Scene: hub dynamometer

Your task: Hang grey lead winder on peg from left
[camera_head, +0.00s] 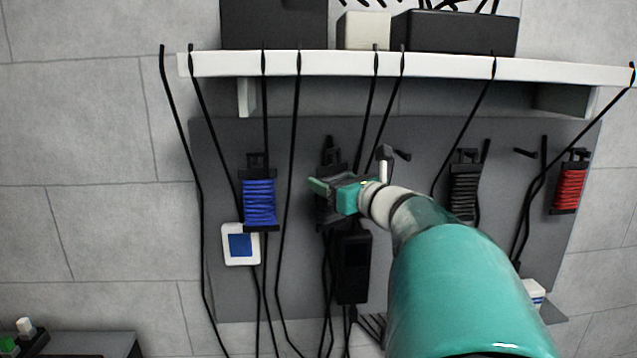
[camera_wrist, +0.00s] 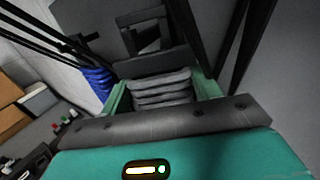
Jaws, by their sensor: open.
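The grey lead winder (camera_wrist: 162,90) shows in the wrist view with pale grey cord wound between dark end plates. In the head view its dark frame (camera_head: 331,158) is upright against the grey board, mostly hidden by my gripper. My gripper (camera_head: 328,186) is open, with its teal fingers on either side of the winding; it also shows in the wrist view (camera_wrist: 163,92). I cannot tell whether the fingers touch it, or whether a peg carries it. Bare pegs (camera_head: 402,155) and (camera_head: 525,153) stick out of the board to the right.
A blue winder (camera_head: 259,202) hangs left, a black winder (camera_head: 465,190) and red winder (camera_head: 570,187) right. Black cables hang from the white shelf (camera_head: 340,65) across the board (camera_head: 300,270). A black box (camera_head: 353,268) sits below my gripper, a blue-and-white square (camera_head: 240,244) lower left.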

